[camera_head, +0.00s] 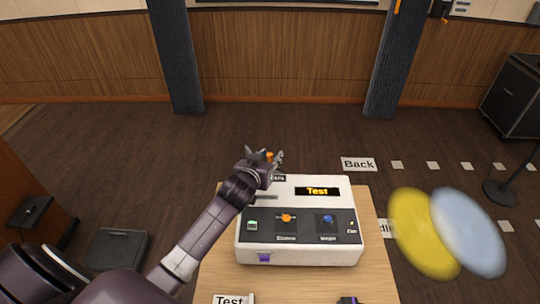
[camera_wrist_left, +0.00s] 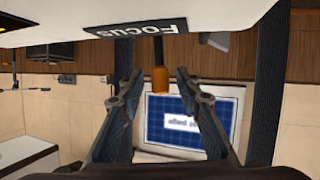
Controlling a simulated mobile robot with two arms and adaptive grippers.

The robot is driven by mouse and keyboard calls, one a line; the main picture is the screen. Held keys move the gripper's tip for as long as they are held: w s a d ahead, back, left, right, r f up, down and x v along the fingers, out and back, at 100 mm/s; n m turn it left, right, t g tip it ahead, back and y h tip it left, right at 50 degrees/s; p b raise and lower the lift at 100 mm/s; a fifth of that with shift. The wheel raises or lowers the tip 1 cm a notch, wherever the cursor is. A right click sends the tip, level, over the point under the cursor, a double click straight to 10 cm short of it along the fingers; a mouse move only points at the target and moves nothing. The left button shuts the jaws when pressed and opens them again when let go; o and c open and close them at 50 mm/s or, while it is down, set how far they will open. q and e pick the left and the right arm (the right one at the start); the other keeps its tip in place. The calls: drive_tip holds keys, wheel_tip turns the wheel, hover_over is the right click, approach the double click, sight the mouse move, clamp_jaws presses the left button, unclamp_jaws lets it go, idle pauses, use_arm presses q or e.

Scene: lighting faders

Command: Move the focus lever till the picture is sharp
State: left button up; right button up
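The white projector-like console (camera_head: 343,190) stands on a wooden table, with a lit "Test" display (camera_head: 318,191). My left gripper (camera_head: 268,158) is at its back left edge. In the left wrist view the FOCUS label (camera_wrist_left: 138,28) appears upside down, and the focus lever (camera_wrist_left: 160,80) with its orange tip points down from beside it. The two fingers of my left gripper (camera_wrist_left: 158,90) are apart, one on each side of the orange tip, with gaps visible. Beyond is a screen (camera_wrist_left: 190,122) with a blue grid and a white text label. My right gripper is not in view.
The console front has an orange knob (camera_head: 287,217) and a blue knob (camera_head: 327,219). A yellow disc (camera_head: 424,234) and a pale blue disc (camera_head: 468,232) show at the right. A black speaker (camera_head: 515,95) stands far right.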

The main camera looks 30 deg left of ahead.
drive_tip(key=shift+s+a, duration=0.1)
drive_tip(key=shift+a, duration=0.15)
use_arm(q)
drive_tip(key=shift+c, duration=0.5)
clamp_jaws()
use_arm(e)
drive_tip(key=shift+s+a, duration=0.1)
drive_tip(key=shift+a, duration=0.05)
use_arm(q)
drive_tip(key=shift+w+d+r+m+p, duration=0.2)
drive_tip(key=shift+d+r+m+p, duration=0.15)
drive_tip(key=shift+p, duration=0.5)
drive_tip(key=shift+w+d+f+y, duration=0.2)
drive_tip(key=shift+d+f+y, duration=0.05)
drive_tip(key=shift+d+y, duration=0.15)
drive_tip(key=shift+m, duration=0.25)
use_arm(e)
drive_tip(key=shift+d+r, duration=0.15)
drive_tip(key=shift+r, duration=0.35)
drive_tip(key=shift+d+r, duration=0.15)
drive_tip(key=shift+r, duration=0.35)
